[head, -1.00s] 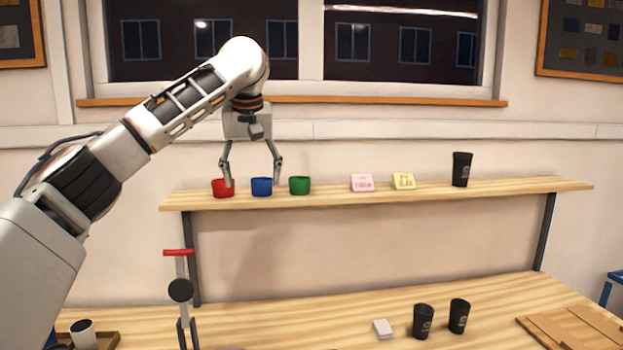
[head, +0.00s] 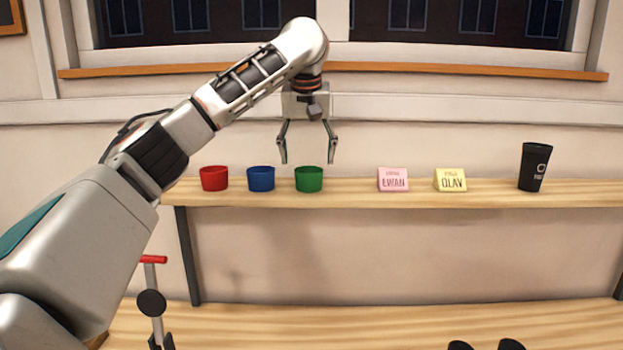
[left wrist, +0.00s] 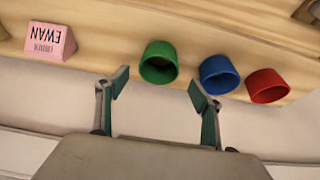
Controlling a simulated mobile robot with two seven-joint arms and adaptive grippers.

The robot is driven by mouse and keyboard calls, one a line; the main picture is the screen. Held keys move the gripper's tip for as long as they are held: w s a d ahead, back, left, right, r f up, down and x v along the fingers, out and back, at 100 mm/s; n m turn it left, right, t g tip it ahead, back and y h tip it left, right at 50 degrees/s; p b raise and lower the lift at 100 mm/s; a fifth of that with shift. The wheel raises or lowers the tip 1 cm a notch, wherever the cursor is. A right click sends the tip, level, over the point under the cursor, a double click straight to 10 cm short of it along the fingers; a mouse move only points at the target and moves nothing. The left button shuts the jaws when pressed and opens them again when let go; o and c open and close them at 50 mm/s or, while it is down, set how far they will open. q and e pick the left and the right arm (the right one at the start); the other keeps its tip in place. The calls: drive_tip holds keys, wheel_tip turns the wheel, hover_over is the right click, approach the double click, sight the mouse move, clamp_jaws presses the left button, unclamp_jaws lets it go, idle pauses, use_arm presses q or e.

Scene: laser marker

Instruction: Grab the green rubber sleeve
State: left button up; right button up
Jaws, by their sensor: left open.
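The green rubber sleeve (head: 309,179) stands on the wooden shelf, to the right of the blue and red sleeves. My left gripper (head: 308,162) is open and empty, with its fingers pointing down over the green sleeve, one to each side of it in the head view. In the left wrist view the green sleeve (left wrist: 158,63) lies just beyond the gap between the open fingertips (left wrist: 158,80), and no finger visibly touches it. My right gripper is not in view.
The blue sleeve (head: 261,179) and red sleeve (head: 214,179) stand close on the left. A red-handled tool (head: 152,300) stands below.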

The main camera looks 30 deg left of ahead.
sight(309, 172)
use_arm(q)
drive_tip(key=x, duration=0.4)
drive_tip(key=shift+d+f, duration=0.15)
drive_tip(key=shift+f, duration=0.1)
drive_tip(key=shift+w+f, duration=0.2)
drive_tip(key=shift+f, duration=0.3)
drive_tip(key=c, duration=1)
